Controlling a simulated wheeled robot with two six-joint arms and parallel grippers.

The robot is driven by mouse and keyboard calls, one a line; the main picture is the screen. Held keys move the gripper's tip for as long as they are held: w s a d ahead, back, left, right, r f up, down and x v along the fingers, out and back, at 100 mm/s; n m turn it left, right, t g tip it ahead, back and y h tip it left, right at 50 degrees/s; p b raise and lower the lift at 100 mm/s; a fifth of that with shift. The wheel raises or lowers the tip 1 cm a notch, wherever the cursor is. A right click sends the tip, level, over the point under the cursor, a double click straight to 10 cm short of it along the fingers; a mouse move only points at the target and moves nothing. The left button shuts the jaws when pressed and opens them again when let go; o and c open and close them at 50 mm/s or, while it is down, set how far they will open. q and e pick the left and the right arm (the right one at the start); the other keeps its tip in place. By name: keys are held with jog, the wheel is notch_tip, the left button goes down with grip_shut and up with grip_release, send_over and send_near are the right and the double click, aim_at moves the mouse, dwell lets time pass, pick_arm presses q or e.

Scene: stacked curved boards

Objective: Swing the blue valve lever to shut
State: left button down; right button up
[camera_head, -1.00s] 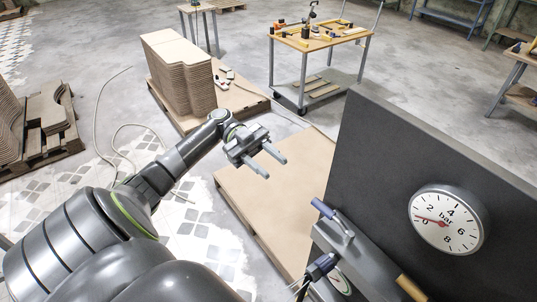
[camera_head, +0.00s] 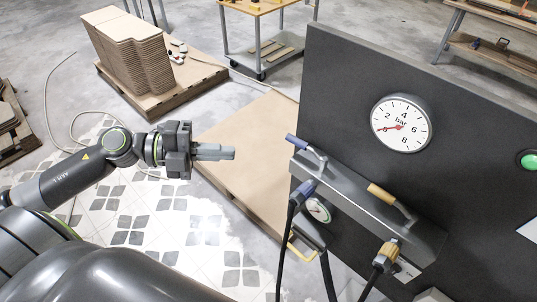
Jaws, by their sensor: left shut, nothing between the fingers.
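The blue valve lever (camera_head: 298,142) sits on the left end of a dark grey manifold block on the panel's face. Its blue grip points to the upper left, and its metal arm runs down to the right to the block. My left gripper (camera_head: 232,152) is to the left of the lever, with a clear gap between them. Its two fingers lie together, pointing right toward the lever, and hold nothing. My right gripper is out of view.
A yellow lever (camera_head: 381,193) sits further right on the manifold (camera_head: 345,187). A round gauge (camera_head: 401,123) is on the dark panel (camera_head: 335,75). Hoses hang from a blue fitting (camera_head: 302,190) and a yellow fitting (camera_head: 386,255). Stacked boards (camera_head: 127,50) stand behind.

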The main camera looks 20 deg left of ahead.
aim_at(297, 142)
pick_arm(q)
jog(key=shift+t, duration=0.3)
jog(key=x, duration=0.4)
jog(key=w+p+x, duration=0.1)
jog(key=x, duration=0.3)
jog(key=a+p+x, duration=0.1)
jog(key=x, duration=0.3)
jog(key=shift+w+d+f, duration=0.1)
jog(key=shift+w+d, duration=0.2)
jog(key=shift+w, duration=0.2)
jog(key=shift+m, duration=0.3)
jog(key=shift+w+f+m+g+b, duration=0.15)
jog(key=shift+w+m+g+b, duration=0.15)
jog(key=shift+w+g+b, duration=0.2)
jog(key=shift+w+g+h, duration=0.15)
jog(key=shift+g+h, duration=0.15)
jog(key=shift+r+m, duration=0.25)
jog(key=shift+m, duration=0.05)
